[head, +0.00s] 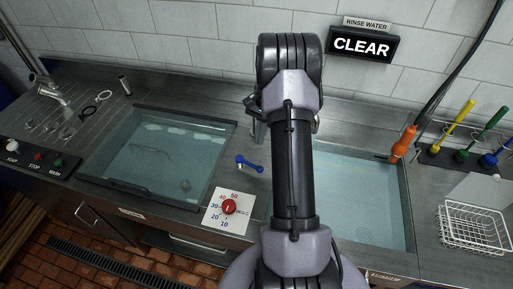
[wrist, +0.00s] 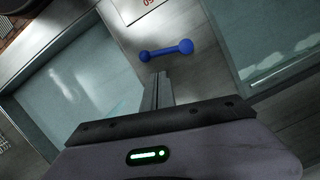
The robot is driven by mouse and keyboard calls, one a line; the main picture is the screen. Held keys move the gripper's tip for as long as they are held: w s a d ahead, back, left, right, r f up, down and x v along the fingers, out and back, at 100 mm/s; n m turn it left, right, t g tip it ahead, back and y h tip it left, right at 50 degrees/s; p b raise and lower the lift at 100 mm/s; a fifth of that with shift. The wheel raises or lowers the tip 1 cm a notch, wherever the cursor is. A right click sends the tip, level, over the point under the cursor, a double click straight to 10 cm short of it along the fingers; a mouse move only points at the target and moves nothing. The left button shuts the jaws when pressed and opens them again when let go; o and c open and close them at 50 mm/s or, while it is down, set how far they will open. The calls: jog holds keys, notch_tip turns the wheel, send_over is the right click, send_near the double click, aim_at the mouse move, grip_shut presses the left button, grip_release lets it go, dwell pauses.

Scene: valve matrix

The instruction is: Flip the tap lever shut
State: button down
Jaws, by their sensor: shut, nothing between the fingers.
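The blue tap lever (head: 249,163) lies on the steel strip between the two basins in the head view. It is a short bar with a rounded knob at each end. In the wrist view the blue lever (wrist: 167,50) lies just beyond my gripper (wrist: 158,78), whose fingers are shut together with nothing between them. A small gap shows between the fingertips and the lever in that view.
A left basin (head: 113,187) and a right basin (head: 372,240) hold water. A red dial (head: 229,207) on a white numbered plate sits in front of the lever. A wire basket (head: 474,228) and upright coloured brushes stand at right. A sign (head: 362,45) reads CLEAR.

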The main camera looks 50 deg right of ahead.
aim_at(249, 164)
jog(key=b+x, duration=0.1)
jog(key=x, duration=0.8)
jog(key=shift+s, duration=0.1)
jog(key=shift+b, duration=0.3)
